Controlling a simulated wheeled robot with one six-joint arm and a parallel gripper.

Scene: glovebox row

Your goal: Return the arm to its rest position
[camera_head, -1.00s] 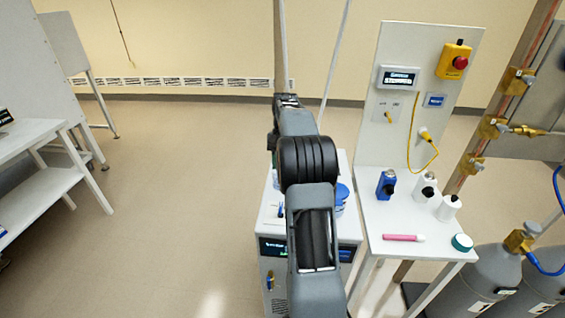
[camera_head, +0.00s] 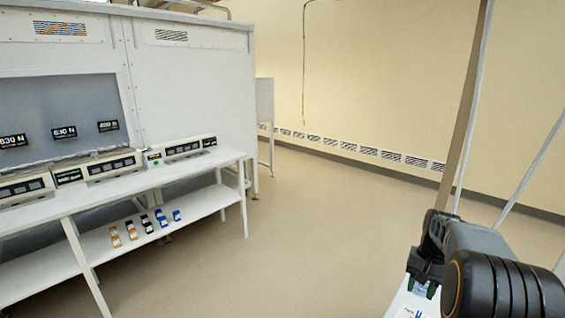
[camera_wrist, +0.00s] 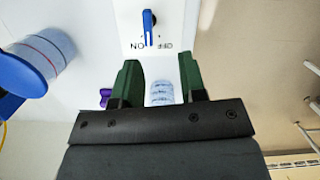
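My arm enters the head view at the lower right, with its dark wrist end and gripper (camera_head: 424,268) above a white surface. In the wrist view my gripper (camera_wrist: 162,85) shows two green fingers standing apart. A small pale cylinder with bluish markings (camera_wrist: 161,93) shows in the gap between them. Gaps show at its sides, so the fingers do not appear closed on it. How far below the fingertips it stands, I cannot tell.
The wrist view shows a white panel with a blue ON/OFF lever (camera_wrist: 149,27) and a blue-lidded container (camera_wrist: 22,75). In the head view a white bench (camera_head: 120,183) with displays and small bottles on its lower shelf stands left. The middle floor is clear.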

